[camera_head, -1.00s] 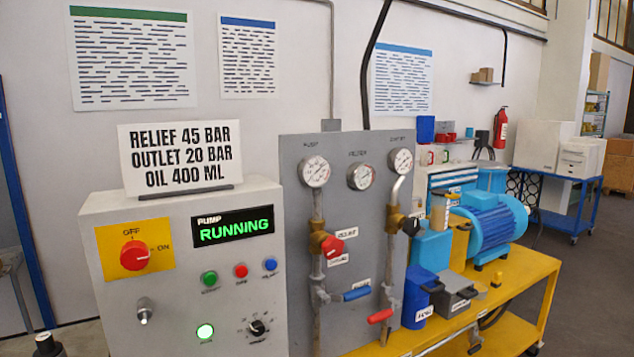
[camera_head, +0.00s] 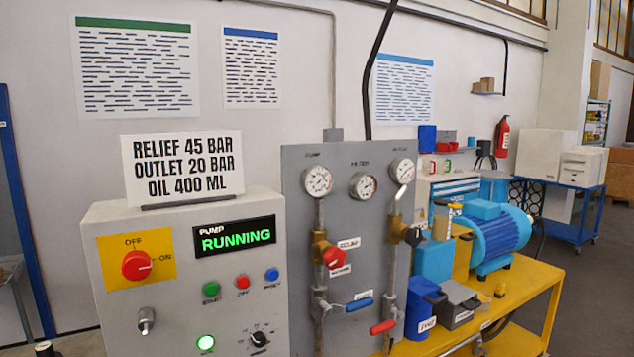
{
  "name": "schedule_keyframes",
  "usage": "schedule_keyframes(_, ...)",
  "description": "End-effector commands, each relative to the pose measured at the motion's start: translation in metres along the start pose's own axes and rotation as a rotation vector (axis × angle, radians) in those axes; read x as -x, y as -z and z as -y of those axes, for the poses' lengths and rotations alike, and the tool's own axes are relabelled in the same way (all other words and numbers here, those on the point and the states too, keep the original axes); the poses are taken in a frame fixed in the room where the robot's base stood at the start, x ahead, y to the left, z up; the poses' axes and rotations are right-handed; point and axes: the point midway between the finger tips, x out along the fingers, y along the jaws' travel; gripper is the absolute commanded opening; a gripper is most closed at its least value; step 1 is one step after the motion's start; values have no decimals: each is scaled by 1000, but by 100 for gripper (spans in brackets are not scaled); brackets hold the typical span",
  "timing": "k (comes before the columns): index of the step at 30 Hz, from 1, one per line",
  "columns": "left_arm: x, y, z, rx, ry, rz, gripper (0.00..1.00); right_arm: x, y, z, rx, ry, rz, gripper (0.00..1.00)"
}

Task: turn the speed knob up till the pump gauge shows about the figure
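The speed knob appears to be the small black knob (camera_head: 259,339) with a ring of marks, low on the grey control box (camera_head: 125,297); its label is too small to read. The pump gauge (camera_head: 317,181) is the left round white dial on the grey panel (camera_head: 296,222); its needle reading is too small to tell. The green display (camera_head: 235,236) reads PUMP RUNNING. The sign (camera_head: 182,168) on the box reads RELIEF 45 BAR, OUTLET 20 BAR, OIL 400 ML. I cannot make out either gripper.
Two more gauges, a red valve knob (camera_head: 333,257), and blue and red levers are on the panel. A yellow bench (camera_head: 535,285) carries a blue motor.

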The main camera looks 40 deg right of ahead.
Motion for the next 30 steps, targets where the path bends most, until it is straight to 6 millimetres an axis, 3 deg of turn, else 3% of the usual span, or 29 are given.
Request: schedule_keyframes(30, -1, -3, 0, 1, 0, 3, 43, -5, 4, -6, 3, -11, -15, 52)
